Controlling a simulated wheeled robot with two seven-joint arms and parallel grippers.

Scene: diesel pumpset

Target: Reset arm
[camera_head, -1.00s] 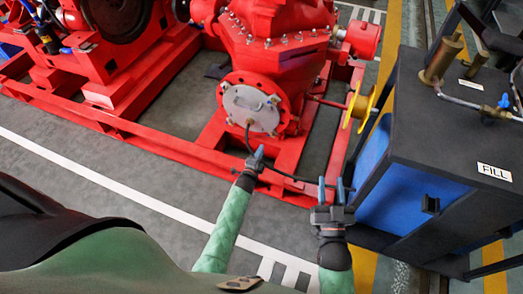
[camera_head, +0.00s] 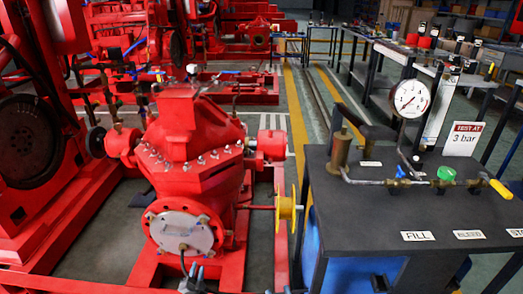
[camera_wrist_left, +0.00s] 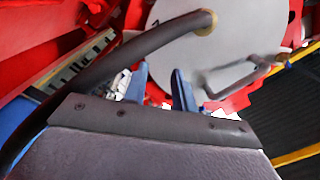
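My left gripper (camera_head: 192,282) shows at the bottom edge of the head view, just below the round grey cover plate (camera_head: 181,231) on the red pump. In the left wrist view its two blue fingers (camera_wrist_left: 161,88) stand apart with nothing held between them. A dark hose (camera_wrist_left: 110,62) runs from the lower left past the fingers to the grey plate (camera_wrist_left: 235,45) beyond them. The same hose (camera_head: 184,262) hangs from the plate in the head view.
A black bench (camera_head: 400,205) stands at the right with a pressure gauge (camera_head: 411,98), a brass pipe fitting line and a "TEST AT 3 bar" sign (camera_head: 464,139). A yellow wheel (camera_head: 287,208) sits between pump and bench. Red frame beams surround the pump.

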